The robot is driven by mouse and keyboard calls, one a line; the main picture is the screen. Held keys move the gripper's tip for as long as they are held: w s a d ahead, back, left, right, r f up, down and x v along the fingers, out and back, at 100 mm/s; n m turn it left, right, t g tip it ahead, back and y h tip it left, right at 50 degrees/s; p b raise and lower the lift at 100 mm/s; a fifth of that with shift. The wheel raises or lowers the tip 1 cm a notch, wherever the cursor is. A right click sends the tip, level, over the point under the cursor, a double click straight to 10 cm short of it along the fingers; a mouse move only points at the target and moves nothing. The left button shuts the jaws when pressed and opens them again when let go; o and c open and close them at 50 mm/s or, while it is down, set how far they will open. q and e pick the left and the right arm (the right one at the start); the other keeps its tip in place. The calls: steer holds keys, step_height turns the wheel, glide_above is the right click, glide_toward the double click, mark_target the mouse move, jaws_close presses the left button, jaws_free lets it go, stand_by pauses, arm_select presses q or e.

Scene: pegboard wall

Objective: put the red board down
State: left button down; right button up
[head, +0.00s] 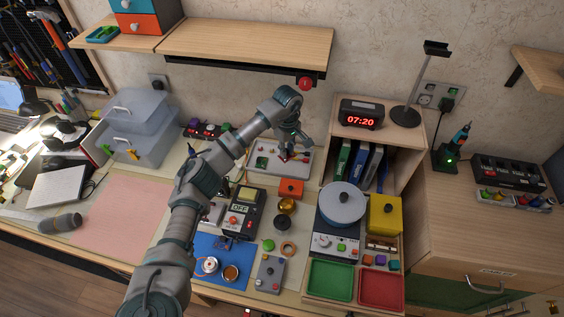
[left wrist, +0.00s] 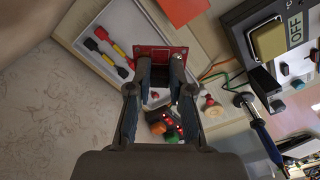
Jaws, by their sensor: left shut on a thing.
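My left gripper (head: 292,142) reaches to the back of the bench, just under the wall shelf and over a white tray (head: 262,166). In the left wrist view, the left gripper (left wrist: 158,78) is shut on the red board (left wrist: 152,51), a small red circuit board that sticks out past the fingertips. Its lower part is hidden by the fingers. My right gripper is not in view.
The wall shelf (head: 245,45) overhangs the tray's back. A cubby with binders (head: 341,160) stands right. The pink mat (head: 118,218) is clear.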

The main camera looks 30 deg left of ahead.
mark_target(277, 167)
arm_select(q)
steer(key=w+a+f+n+b, duration=0.2)
steer(key=w+a+f+n, duration=0.1)
steer(key=a+n, duration=0.3)
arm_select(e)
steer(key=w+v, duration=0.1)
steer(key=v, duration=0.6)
arm_select(q)
step_height(277, 167, down, 10)
steer(key=shift+w+d+r+n+b, duration=0.1)
steer(key=shift+r+n+b, duration=0.15)
steer(key=shift+n+b, duration=0.65)
steer(key=shift+f, duration=0.25)
steer(key=shift+d+r, duration=0.1)
steer(key=shift+d, duration=0.05)
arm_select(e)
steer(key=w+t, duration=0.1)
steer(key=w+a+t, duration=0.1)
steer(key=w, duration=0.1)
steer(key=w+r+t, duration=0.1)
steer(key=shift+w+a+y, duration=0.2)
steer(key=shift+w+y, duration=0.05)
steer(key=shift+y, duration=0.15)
arm_select(q)
steer(key=c, duration=1.2)
jaws_free()
steer(key=shift+o, duration=0.7)
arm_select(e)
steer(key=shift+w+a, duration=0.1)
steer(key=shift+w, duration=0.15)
